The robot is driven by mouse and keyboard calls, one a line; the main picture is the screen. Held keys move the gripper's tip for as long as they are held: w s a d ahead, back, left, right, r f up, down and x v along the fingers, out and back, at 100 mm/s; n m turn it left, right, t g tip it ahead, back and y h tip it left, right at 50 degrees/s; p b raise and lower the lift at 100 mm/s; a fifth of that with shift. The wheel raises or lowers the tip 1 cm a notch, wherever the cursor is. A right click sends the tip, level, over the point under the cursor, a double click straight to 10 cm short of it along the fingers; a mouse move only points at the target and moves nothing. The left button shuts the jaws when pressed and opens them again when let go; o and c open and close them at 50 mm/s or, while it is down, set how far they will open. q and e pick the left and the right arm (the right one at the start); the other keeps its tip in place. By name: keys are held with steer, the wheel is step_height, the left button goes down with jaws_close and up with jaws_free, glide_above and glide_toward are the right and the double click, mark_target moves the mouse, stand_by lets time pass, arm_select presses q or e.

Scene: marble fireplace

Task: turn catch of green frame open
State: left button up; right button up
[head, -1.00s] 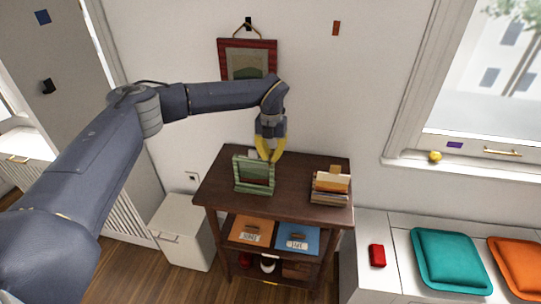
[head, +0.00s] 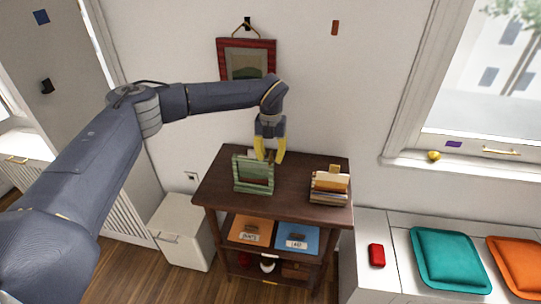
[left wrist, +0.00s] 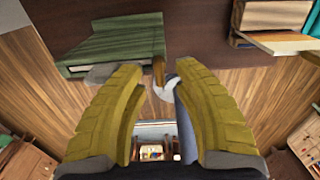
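The green frame (head: 242,182) stands on the dark wooden side table, its picture side toward the head camera. In the left wrist view the frame (left wrist: 115,42) shows from above at the upper left. A small brown piece (left wrist: 158,70), possibly the catch, sits at its near right corner, just beyond the gap between my fingers. My left gripper (head: 270,158) points down behind the frame's right side, its yellow fingers apart. In the left wrist view the gripper (left wrist: 158,72) is open, with nothing clearly held. Whether a finger touches the brown piece cannot be told. My right gripper is not visible.
A red-framed picture (head: 247,58) hangs on the wall behind my arm. A white box (head: 183,232) stands left of the table. The tabletop between frame and books is clear.

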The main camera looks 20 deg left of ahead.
arm_select(q)
steer(key=shift+r, duration=0.1)
step_height(320, 180, up, 12)
stand_by(0.8)
